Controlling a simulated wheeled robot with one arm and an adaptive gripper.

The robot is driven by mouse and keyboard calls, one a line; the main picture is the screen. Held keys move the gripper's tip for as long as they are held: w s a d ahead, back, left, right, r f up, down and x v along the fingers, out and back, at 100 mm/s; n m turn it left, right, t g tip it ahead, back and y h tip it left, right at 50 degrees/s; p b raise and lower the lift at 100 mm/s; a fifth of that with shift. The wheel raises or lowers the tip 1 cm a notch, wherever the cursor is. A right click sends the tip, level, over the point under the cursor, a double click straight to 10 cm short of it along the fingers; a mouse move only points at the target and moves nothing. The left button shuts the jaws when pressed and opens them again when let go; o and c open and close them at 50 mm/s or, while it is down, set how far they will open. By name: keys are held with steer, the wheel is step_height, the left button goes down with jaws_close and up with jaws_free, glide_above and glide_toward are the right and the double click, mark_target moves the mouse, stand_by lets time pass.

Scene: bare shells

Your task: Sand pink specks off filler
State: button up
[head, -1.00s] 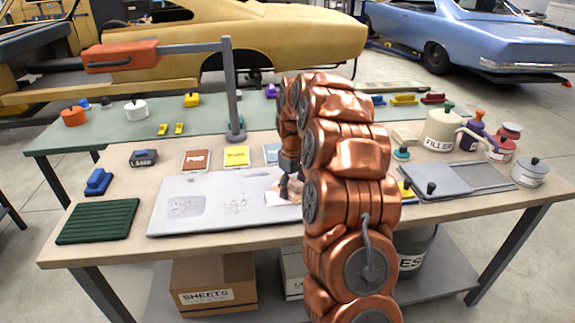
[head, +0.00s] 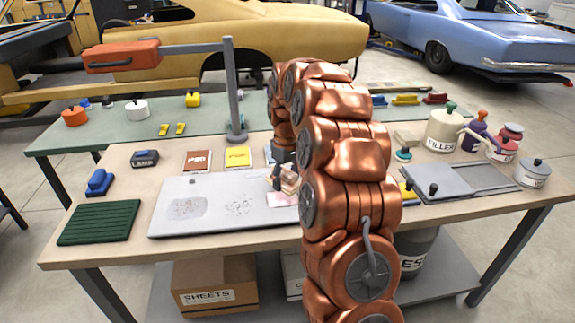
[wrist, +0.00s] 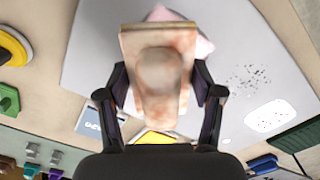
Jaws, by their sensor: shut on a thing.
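My gripper (wrist: 160,100) is shut on a pale wooden sanding block (wrist: 160,60) with a round knob and pinkish smears. In the head view the block (head: 288,180) appears raised above the right part of the grey panel (head: 215,187); its underside is hidden. A pink patch (head: 283,199) lies on the panel below it, and its edge (wrist: 203,46) shows beside the block in the wrist view. A dark-speckled patch (head: 239,207) is mid-panel, and a lighter oval patch (head: 187,208) is at left. My arm hides the panel's right end.
A green ribbed mat (head: 98,222), a blue block (head: 100,182) and a lamp box (head: 145,158) lie at left. Brown (head: 197,160) and yellow (head: 237,156) sheets lie behind the panel. A filler tub (head: 442,132) and a grey tray (head: 450,183) stand at right.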

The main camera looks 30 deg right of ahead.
mark_target(286, 171)
steer(key=shift+r+p, duration=0.4)
steer(key=shift+r, duration=1.7)
